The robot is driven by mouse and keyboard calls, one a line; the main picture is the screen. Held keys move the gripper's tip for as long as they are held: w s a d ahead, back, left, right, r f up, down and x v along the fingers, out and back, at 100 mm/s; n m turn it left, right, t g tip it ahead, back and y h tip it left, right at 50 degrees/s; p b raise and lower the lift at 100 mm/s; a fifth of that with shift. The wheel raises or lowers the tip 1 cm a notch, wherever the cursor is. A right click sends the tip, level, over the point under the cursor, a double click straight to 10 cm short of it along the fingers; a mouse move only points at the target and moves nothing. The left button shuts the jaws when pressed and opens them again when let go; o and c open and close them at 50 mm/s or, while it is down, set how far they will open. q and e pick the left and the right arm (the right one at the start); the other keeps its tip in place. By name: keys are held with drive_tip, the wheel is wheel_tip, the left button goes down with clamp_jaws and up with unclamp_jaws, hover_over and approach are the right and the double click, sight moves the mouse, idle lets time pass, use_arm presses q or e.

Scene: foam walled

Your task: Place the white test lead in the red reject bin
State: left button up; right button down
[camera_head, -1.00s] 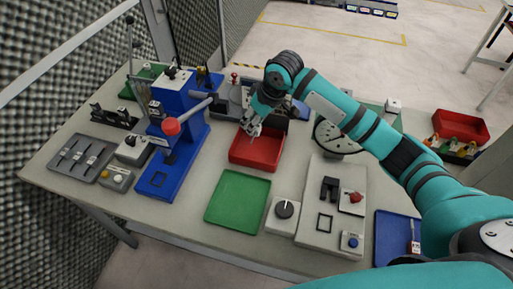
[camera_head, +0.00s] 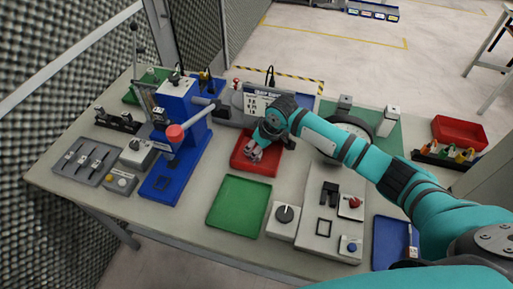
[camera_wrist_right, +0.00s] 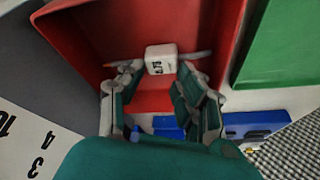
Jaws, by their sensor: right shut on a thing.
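The red reject bin (camera_head: 262,169) sits near the middle of the bench, behind the green tray. My right gripper (camera_head: 253,155) reaches down into it from the right. In the right wrist view, my right gripper (camera_wrist_right: 161,78) is shut on the white test lead (camera_wrist_right: 160,58), a small white block with a printed label and thin ends sticking out at both sides. The red bin's walls (camera_wrist_right: 225,35) surround the lead and fingertips. I cannot tell whether the lead touches the bin floor. My left gripper is not in view.
A green tray (camera_head: 239,204) lies just in front of the bin. A blue press (camera_head: 180,145) with a red-knobbed lever stands to its left. A grey fixture plate (camera_head: 318,235) and a dial box (camera_head: 284,218) are at the front right. Another red bin (camera_head: 459,132) stands far right.

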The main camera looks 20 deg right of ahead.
drive_tip(key=c, duration=0.9)
unclamp_jaws()
drive_tip(key=shift+f, duration=0.1)
drive_tip(key=b+v, duration=0.1)
drive_tip(key=v, duration=1.1)
